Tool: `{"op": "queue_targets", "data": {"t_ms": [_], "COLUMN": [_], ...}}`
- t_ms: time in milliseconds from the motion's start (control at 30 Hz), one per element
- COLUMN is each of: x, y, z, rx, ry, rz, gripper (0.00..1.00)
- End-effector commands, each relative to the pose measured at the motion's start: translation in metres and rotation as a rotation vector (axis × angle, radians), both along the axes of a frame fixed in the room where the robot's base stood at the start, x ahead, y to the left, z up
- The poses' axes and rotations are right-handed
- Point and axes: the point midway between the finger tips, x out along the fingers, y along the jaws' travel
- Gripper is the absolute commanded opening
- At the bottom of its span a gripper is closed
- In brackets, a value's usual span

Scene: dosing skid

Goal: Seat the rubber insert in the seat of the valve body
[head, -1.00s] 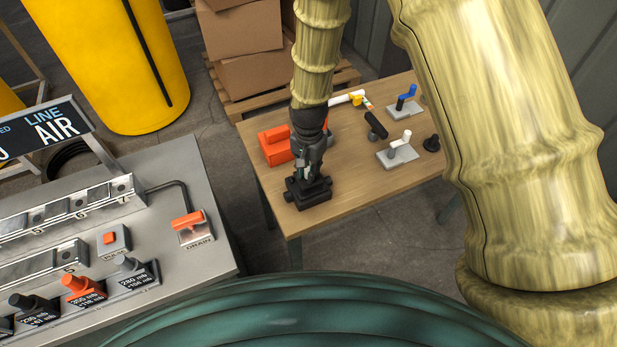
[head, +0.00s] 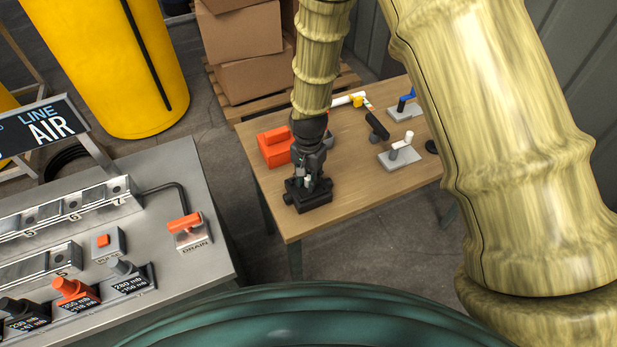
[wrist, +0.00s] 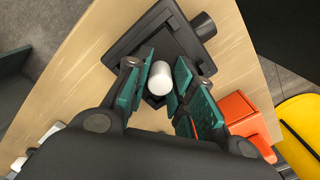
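The valve body (head: 316,198) is a dark block with a stub port on its side, near the left front edge of the wooden table. In the wrist view the valve body (wrist: 128,45) shows a square raised rim. The rubber insert appears to be the pale upright cylinder (wrist: 160,78), over the middle of the block. My gripper (wrist: 164,70) points down with its green pads close on both sides of the cylinder, and it looks shut on it. The cylinder's lower end is hidden, so I cannot tell how deep it sits. In the head view my gripper (head: 308,180) is right above the block.
An orange-red box (head: 274,150) stands close behind and left of the valve body. A black-handled tool (head: 377,125), a grey plate with a white lever (head: 400,155) and a blue-handled valve (head: 407,100) lie farther right. The table front is clear.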

Motion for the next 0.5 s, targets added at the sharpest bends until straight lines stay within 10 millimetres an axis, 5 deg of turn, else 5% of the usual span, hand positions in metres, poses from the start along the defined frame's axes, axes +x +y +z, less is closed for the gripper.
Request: {"op": "queue_targets", "data": {"t_ms": [500], "x": [0.0006], "y": [0.0001], "z": [0.0059], "rx": [0.000], "ry": [-0.001], "rz": [0.000], "gripper": [0.41]}}
